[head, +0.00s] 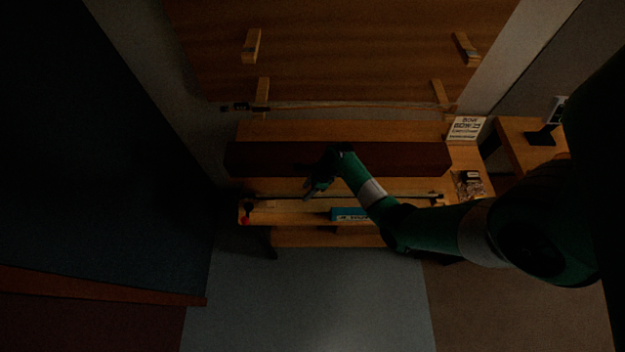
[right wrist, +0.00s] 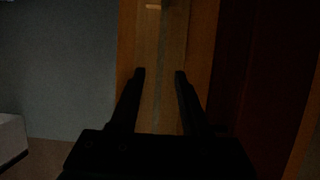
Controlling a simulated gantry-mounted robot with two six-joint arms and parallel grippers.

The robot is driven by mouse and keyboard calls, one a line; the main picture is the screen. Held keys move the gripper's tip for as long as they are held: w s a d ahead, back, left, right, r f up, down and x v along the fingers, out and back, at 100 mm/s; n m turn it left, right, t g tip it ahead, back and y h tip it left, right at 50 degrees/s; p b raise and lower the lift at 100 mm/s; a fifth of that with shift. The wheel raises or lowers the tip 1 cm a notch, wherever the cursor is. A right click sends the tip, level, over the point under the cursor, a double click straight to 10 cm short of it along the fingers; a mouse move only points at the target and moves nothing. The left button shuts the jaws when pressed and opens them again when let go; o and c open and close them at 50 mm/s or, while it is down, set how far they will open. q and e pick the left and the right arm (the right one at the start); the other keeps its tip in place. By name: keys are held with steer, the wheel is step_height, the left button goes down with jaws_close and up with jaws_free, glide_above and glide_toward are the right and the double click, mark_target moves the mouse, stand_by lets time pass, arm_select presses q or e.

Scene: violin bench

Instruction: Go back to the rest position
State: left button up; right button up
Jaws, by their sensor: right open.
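My right gripper (head: 313,188) hangs over the front part of the wooden bench (head: 290,212), near the long dark red-brown block or case (head: 265,158). In the right wrist view its two fingers (right wrist: 160,74) are apart, with only wood visible between them. I see nothing held. My right arm reaches in from the right across the bench. My left gripper is not in view. The picture is dark, so fine contact cannot be told.
A thin dark stick (head: 420,196) lies along the bench. A blue box (head: 346,214) and a small red item (head: 245,220) are at its front. A bow-like stick (head: 350,105) runs along the wall board (head: 330,50). A white printed card (head: 466,128) stands right. Floor ahead is clear.

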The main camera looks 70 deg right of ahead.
steer(key=p+v, duration=0.1)
steer(key=v, duration=0.6)
steer(key=shift+p, duration=0.35)
